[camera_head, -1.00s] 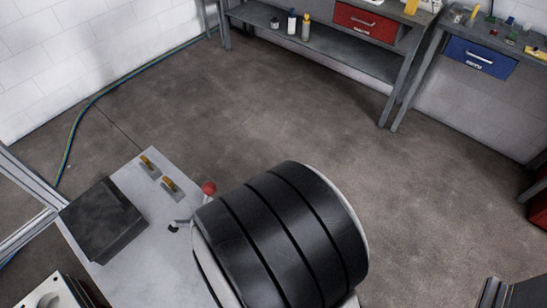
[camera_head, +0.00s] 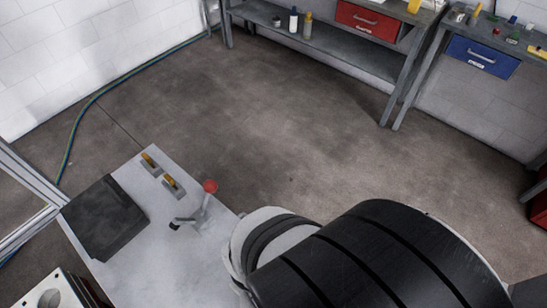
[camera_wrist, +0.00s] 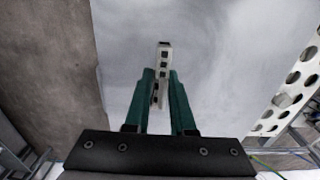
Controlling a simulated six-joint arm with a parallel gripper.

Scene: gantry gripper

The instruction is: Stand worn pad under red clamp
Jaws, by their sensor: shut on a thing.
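The red clamp shows in the head view as a red ball knob (camera_head: 210,186) on a pale lever, with a dark tip (camera_head: 175,225) low over the grey table (camera_head: 150,268). My gripper (camera_wrist: 162,88) shows in the wrist view with two teal fingers shut on a narrow pale bar with dark square marks, the worn pad (camera_wrist: 164,58). The pad's far end sticks out beyond the fingertips, above a plain pale grey surface. The clamp is not visible in the wrist view. My own arm hides gripper and pad in the head view.
Two small yellow-topped grey pieces (camera_head: 173,183) stand near the table's far edge. A dark block (camera_head: 104,217) is at the table's left. A pale plate with holes (camera_head: 50,290) is at the lower left. A perforated white strip (camera_wrist: 290,85) shows right in the wrist view.

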